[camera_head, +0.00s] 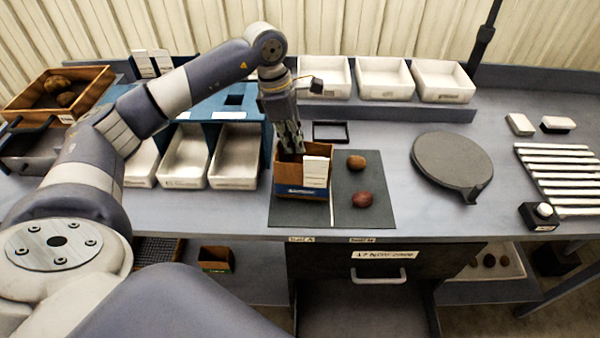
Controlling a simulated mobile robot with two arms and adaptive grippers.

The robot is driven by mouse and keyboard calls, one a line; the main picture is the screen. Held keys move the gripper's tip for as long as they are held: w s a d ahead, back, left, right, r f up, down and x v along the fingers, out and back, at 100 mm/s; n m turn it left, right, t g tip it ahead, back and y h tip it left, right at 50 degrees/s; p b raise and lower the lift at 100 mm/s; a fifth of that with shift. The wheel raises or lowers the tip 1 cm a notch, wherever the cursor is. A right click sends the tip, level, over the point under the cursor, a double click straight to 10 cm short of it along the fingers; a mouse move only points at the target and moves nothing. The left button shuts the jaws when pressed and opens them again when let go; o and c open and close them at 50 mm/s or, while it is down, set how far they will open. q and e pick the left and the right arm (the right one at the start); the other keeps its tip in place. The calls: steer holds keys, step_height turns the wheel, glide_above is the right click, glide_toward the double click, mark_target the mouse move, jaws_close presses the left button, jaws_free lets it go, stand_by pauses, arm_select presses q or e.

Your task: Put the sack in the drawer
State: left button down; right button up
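A brown open-topped container (287,180) with a blue band and a white card on its front stands on a dark mat. It looks like a small box or stiff paper sack; I cannot tell which. No other sack is plain to see. My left gripper (291,145) points down at the container's open top, with its fingertips at or just inside the rim. Whether its fingers grip anything is not clear. The drawer (335,262), with a label and a pale handle (379,276), is under the counter and looks shut. My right gripper is out of view.
Two potatoes (357,162) (362,199) lie on the mat (375,215), right of the container. A round grey plate (452,160) is farther right. White trays (384,78) line the back, and more (233,155) stand left. A slatted rack (556,172) is far right.

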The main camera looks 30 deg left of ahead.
arm_select(q)
steer(key=shift+r+p, duration=1)
steer(key=shift+r, duration=0.95)
steer(key=shift+r+p, duration=0.6)
steer(key=shift+r, duration=0.4)
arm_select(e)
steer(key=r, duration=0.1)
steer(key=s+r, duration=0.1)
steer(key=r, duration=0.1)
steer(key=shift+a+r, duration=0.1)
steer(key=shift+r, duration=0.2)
arm_select(q)
steer(key=shift+d+f, duration=0.1)
